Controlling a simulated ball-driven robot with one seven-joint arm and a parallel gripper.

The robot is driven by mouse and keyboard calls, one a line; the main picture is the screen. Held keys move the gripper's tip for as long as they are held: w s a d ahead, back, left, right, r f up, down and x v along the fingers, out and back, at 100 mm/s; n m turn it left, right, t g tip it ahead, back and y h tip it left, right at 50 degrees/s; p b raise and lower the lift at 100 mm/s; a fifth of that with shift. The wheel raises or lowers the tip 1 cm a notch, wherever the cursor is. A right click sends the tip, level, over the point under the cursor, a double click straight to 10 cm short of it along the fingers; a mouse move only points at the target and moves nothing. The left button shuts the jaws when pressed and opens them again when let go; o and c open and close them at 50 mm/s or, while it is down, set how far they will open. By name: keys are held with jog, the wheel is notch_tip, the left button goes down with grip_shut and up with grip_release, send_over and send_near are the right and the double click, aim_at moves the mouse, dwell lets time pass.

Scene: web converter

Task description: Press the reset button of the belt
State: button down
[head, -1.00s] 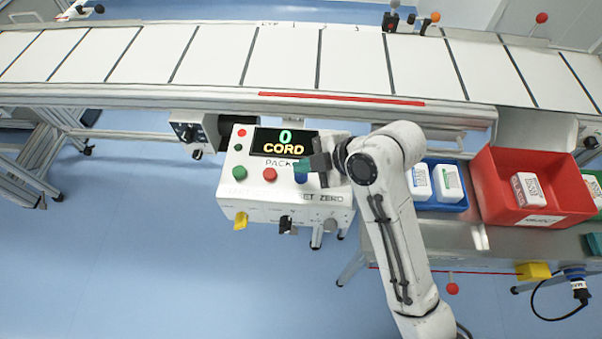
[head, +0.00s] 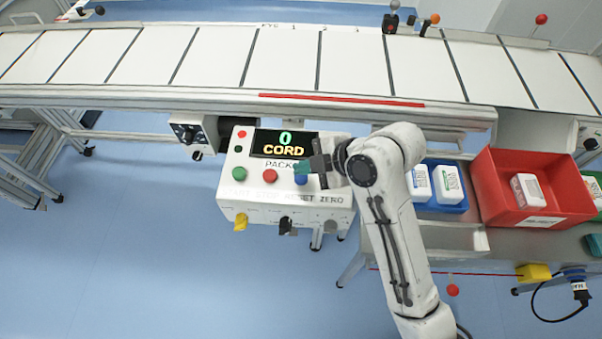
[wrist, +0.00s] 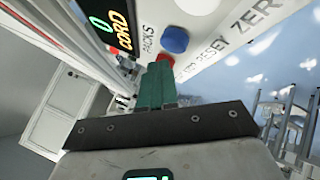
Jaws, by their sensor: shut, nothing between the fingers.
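The white control box (head: 285,212) has a display reading "0 CORD" above the word PACKS. Its top face carries a green button (head: 239,173), a red button (head: 270,176) and a blue button (head: 301,179), over the labels START, STOP, RESET and ZERO. My gripper (head: 302,168) is shut and empty, its teal fingertips just above and behind the blue button in the head view. In the wrist view the closed fingers (wrist: 157,82) lie beside the blue button (wrist: 175,40) and partly cover the red one (wrist: 165,59). Contact cannot be told. My gripper hides the ZERO button in the head view.
The white slatted belt (head: 285,60) runs behind the box, with a metal rail along its front. Yellow and black knobs project from the box front.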

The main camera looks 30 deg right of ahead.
aim_at(305, 178)
jog(key=shift+f, duration=0.2)
dwell(0.6)
jog(key=shift+f, duration=0.2)
jog(key=shift+f+b, duration=0.55)
jog(key=shift+f, duration=0.1)
dwell(0.8)
jog(key=shift+r, duration=0.15)
dwell(0.3)
jog(key=shift+r+p, duration=0.9)
jog(key=shift+p, duration=0.1)
jog(key=shift+r, duration=0.1)
notch_tip(305, 178, up, 5)
jog(key=p, duration=0.4)
jog(key=shift+p, duration=0.4)
